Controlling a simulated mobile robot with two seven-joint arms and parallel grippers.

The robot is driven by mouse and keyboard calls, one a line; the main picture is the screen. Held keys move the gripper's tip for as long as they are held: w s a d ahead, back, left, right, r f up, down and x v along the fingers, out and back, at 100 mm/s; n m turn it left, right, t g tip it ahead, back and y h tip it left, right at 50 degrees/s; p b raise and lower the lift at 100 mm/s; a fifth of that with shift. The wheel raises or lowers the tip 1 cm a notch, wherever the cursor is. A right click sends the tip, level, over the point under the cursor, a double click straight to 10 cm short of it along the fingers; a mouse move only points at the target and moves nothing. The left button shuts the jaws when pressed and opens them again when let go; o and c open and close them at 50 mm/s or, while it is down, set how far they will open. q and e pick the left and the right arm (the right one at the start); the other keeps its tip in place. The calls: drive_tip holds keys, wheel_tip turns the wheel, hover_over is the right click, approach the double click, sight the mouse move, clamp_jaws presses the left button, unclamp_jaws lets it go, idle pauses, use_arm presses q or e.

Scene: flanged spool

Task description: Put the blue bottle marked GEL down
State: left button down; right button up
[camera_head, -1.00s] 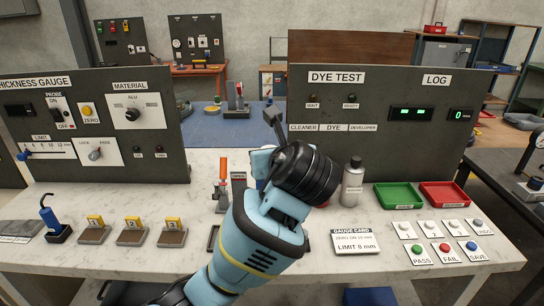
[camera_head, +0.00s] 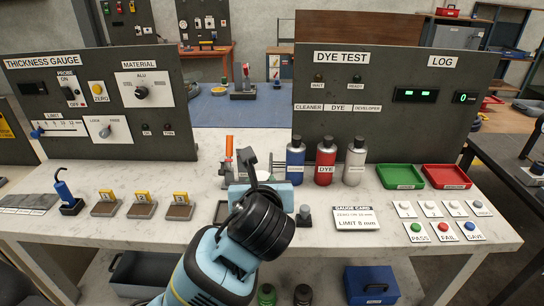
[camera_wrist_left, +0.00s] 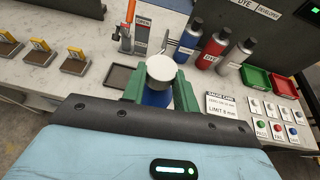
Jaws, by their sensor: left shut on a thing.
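A blue bottle with a pale, round cap shows in the left wrist view (camera_wrist_left: 157,98). It sits between the green fingers of my left gripper (camera_wrist_left: 160,88), which is shut on it. The cap faces the wrist camera, and no GEL mark shows. In the head view my left gripper (camera_head: 262,188) is over the front middle of the white bench (camera_head: 330,251). My own arm hides the fingers and most or all of the held bottle there. I cannot tell whether the bottle touches the bench. My right gripper is not in view.
Blue (camera_head: 296,160), red DYE (camera_head: 325,162) and grey (camera_head: 354,164) bottles stand behind, at right. A dark tray (camera_wrist_left: 120,77) lies left of the gripper. The gauge card (camera_head: 357,218) lies right. A small dark-grey object (camera_head: 304,216) is beside my arm.

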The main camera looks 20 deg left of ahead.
use_arm(q)
drive_tip(key=s+a+f+m+h, duration=0.2)
drive_tip(key=s+f, duration=0.3)
drive_tip(key=f, duration=0.3)
drive_tip(key=s+a+f+m+h, duration=0.2)
drive_tip(key=s+f, duration=0.4)
drive_tip(key=f, duration=0.2)
drive_tip(key=shift+a+t+h, duration=0.2)
drive_tip(key=shift+t+h, duration=0.1)
drive_tip(key=shift+t, duration=0.1)
drive_tip(key=shift+r, duration=0.1)
